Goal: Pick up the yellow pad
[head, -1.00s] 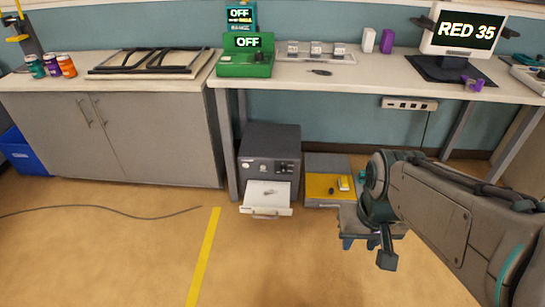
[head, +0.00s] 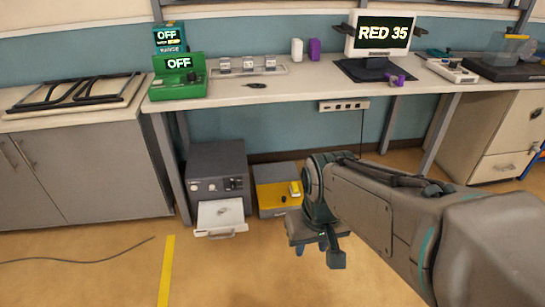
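A grey box (head: 269,211) on the floor under the workbench has a yellow top (head: 275,194). A small bright yellow block (head: 295,189) lies on that top, with a small dark item beside it. I cannot tell for certain which of these yellow parts is the pad. My gripper (head: 318,250) is at the end of my arm, to the right of and nearer than the grey box, pointing down. It looks apart from the yellow block. Its fingers are partly hidden by my own wrist, so I cannot tell whether it is open or holds anything.
A dark machine with an open white drawer (head: 220,214) stands left of the box. The workbench (head: 300,90) above carries a green device (head: 179,77) and a monitor (head: 383,32). A cable (head: 80,255) and yellow tape (head: 167,270) lie on the floor. The floor in front is otherwise clear.

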